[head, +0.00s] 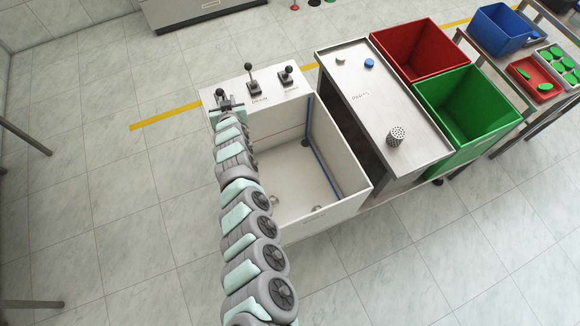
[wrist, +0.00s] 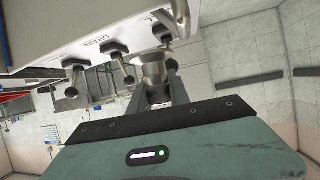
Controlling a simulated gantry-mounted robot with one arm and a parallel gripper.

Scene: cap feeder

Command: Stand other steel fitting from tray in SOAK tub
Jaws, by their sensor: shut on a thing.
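My gripper (head: 228,104) is at the rear left corner of the white tub (head: 352,187), beside the lever panel. In the wrist view, my gripper (wrist: 158,88) is shut on a steel fitting (wrist: 153,70), a short shiny cylinder with a wider rim. The fitting is hard to make out in the head view. In the tub, two small shiny round things (head: 317,208) lie on the floor near the front; I cannot tell what they are. The steel parts tray (head: 385,95) stands right of the tub.
Levers with dark knobs (head: 252,80) stand close to my gripper; they also show in the wrist view (wrist: 128,79). On the tray are a blue cap (head: 369,63), a small pale piece (head: 340,59) and a perforated cup (head: 396,136). Red (head: 440,62) and green (head: 497,127) bins stand beyond.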

